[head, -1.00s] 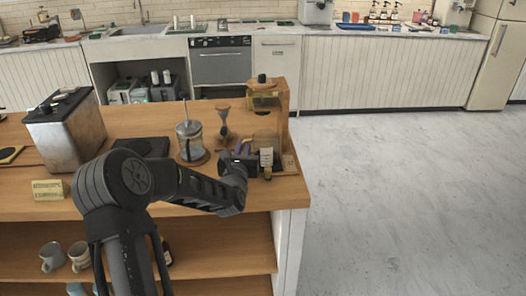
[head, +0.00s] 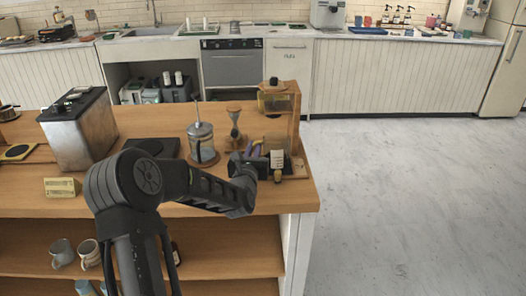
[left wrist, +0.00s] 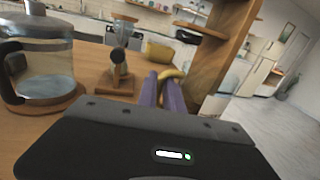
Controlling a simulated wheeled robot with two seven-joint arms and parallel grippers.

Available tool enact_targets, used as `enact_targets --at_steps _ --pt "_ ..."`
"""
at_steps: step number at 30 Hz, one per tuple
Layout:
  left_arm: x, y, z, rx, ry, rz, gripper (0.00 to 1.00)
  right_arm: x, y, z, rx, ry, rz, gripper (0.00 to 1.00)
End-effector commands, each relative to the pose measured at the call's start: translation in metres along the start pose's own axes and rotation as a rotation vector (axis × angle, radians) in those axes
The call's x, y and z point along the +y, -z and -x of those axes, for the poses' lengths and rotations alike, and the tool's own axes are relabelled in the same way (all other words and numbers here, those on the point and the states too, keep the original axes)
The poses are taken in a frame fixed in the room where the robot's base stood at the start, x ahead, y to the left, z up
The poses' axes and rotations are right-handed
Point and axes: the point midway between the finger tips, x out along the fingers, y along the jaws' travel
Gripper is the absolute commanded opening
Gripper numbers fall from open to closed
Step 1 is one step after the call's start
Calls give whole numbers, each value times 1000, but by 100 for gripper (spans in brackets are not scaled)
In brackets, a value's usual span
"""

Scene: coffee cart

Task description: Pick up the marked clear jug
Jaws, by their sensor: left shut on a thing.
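The clear jug (head: 272,139) stands at the right end of the wooden counter, beside the wooden stand. It is see-through and hard to make out, and a white tag (head: 277,158) shows in front of it. My left gripper (head: 255,149) reaches to it from the left, with its purple fingers shut on it. In the left wrist view the fingers (left wrist: 162,92) point away over the counter. A small yellow curved piece (left wrist: 170,73) shows at their tips. The exact contact is hard to see. My right gripper is not in view.
A glass press (head: 203,147) stands left of the gripper and an hourglass-shaped dripper (head: 234,125) behind it. The wooden stand (head: 296,115) rises close on the right. A metal box (head: 80,130) stands far left. Open floor (head: 410,200) lies right of the counter.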

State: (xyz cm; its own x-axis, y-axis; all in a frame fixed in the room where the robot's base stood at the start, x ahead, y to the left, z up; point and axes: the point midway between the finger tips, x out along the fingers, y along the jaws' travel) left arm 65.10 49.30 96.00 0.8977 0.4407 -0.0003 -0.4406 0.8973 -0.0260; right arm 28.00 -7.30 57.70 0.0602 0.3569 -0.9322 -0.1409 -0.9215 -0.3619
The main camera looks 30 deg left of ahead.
Motion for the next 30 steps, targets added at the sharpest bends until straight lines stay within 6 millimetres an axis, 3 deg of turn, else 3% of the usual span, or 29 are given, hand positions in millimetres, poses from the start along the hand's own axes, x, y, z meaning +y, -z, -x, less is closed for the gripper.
enact_targets --at_steps 5,18,30 --pt "0 -18 0 -6 0 -1 0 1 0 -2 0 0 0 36" --pt "-3 -93 0 -4 1 0 0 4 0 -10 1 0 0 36" --pt "-3 -99 0 -2 0 1 0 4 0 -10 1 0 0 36"
